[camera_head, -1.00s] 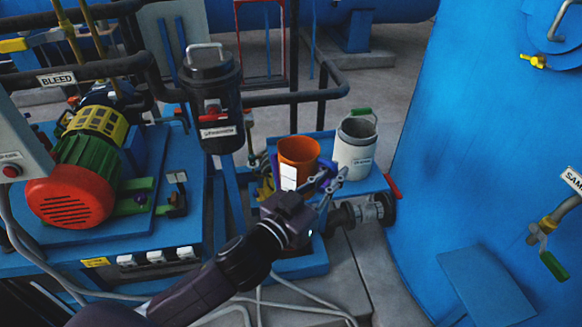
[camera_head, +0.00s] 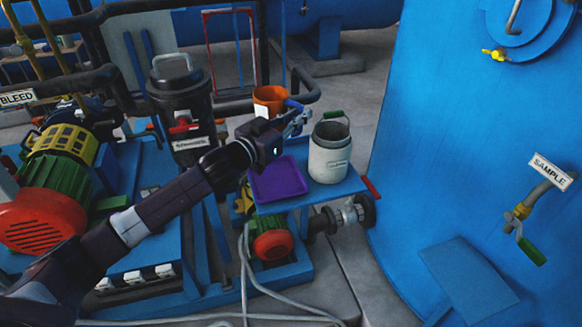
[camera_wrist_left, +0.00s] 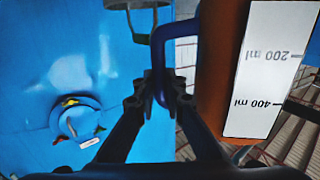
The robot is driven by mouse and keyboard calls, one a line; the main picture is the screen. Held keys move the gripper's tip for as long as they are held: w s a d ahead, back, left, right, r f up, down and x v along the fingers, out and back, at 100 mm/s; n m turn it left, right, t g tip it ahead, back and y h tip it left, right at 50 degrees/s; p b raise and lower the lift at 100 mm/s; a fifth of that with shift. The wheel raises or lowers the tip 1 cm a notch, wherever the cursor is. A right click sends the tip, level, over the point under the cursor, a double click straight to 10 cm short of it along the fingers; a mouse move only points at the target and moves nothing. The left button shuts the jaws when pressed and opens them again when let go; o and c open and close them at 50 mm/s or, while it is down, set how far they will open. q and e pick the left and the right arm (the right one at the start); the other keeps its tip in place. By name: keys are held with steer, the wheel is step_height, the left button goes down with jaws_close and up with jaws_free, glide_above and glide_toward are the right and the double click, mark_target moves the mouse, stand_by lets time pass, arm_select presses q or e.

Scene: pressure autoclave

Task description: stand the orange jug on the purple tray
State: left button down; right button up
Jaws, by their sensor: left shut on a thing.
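The orange jug (camera_head: 270,97) has a blue handle and a white volume label. It looks roughly upright in the head view, with its rim at the top. My left gripper (camera_head: 297,122) is shut on the handle. In the left wrist view my left gripper (camera_wrist_left: 161,88) closes around the blue handle (camera_wrist_left: 157,50), with the jug's orange wall (camera_wrist_left: 215,75) beside it. The purple tray (camera_head: 278,182) lies empty on the blue bench, in front of and below the jug in the picture. The jug's underside is hidden by my arm. My right gripper does not show.
A white canister (camera_head: 328,160) with a green handle stands on the blue bench just right of the tray. A black lidded vessel (camera_head: 182,105) stands left of the jug. The large blue tank (camera_head: 440,130) fills the right side.

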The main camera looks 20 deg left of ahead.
arm_select(q)
steer(key=shift+f+b, duration=0.35)
steer(key=shift+f, duration=7.45)
steer(key=shift+f, duration=0.1)
steer(key=c, duration=2)
jaws_free()
